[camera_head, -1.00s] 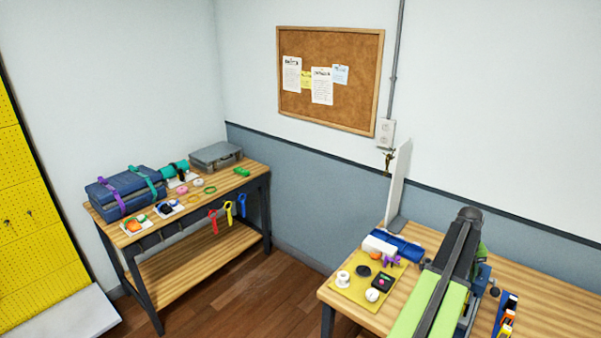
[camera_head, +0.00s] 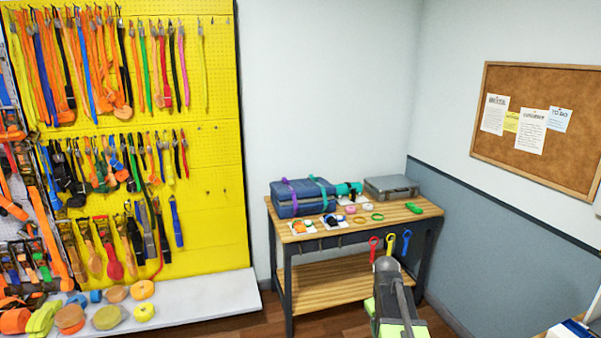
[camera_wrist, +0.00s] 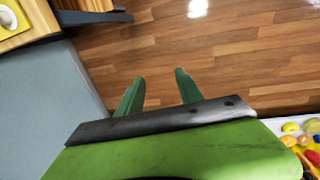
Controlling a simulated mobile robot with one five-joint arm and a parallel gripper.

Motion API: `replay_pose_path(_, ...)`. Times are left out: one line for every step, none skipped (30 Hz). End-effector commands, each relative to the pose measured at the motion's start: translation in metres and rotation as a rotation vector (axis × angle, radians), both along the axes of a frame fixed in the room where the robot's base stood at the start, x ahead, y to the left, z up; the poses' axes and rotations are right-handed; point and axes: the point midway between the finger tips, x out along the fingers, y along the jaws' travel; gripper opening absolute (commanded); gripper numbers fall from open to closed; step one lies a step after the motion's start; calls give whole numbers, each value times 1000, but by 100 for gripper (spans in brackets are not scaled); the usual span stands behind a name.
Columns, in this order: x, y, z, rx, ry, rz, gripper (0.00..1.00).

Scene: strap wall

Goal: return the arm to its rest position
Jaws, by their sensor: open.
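My gripper (camera_wrist: 160,90) shows in the wrist view with its two green fingers spread apart and nothing between them. Below the fingers there is only bare wooden floor (camera_wrist: 220,60). In the head view my green and grey arm (camera_head: 392,300) stands at the lower middle, in front of the wooden workbench; its fingertips cannot be made out there.
The workbench (camera_head: 330,290) holds a blue case with straps (camera_head: 300,203), a grey case (camera_head: 391,188) and small items. A yellow pegboard (camera_head: 215,150) hung with straps is at left, above a pale ledge (camera_head: 205,300) with rolled straps.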

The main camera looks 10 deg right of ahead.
Motion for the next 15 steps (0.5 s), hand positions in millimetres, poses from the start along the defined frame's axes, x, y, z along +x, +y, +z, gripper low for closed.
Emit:
replay_pose_path(-3,47,-12,10,1,45,43)
replay_pose_path(-4,72,-15,17,2,63,43)
replay_pose_path(-8,102,-19,28,3,84,43)
replay_pose_path(-13,124,-22,35,5,98,43)
replay_pose_path(-18,143,-24,42,7,106,43)
replay_pose_path(-26,166,-27,53,9,111,43)
replay_pose_path(-33,181,-29,61,11,109,43)
replay_pose_path(-42,194,-30,70,14,101,43)
replay_pose_path(-57,203,-30,83,21,64,43)
replay_pose_path(-66,202,-28,95,24,18,43)
replay_pose_path(-73,203,-27,105,27,-25,43)
replay_pose_path(-76,204,-27,113,32,-73,43)
replay_pose_path(-74,205,-27,117,34,-100,43)
replay_pose_path(-73,205,-27,118,35,-119,43)
replay_pose_path(-73,205,-27,117,36,-135,43)
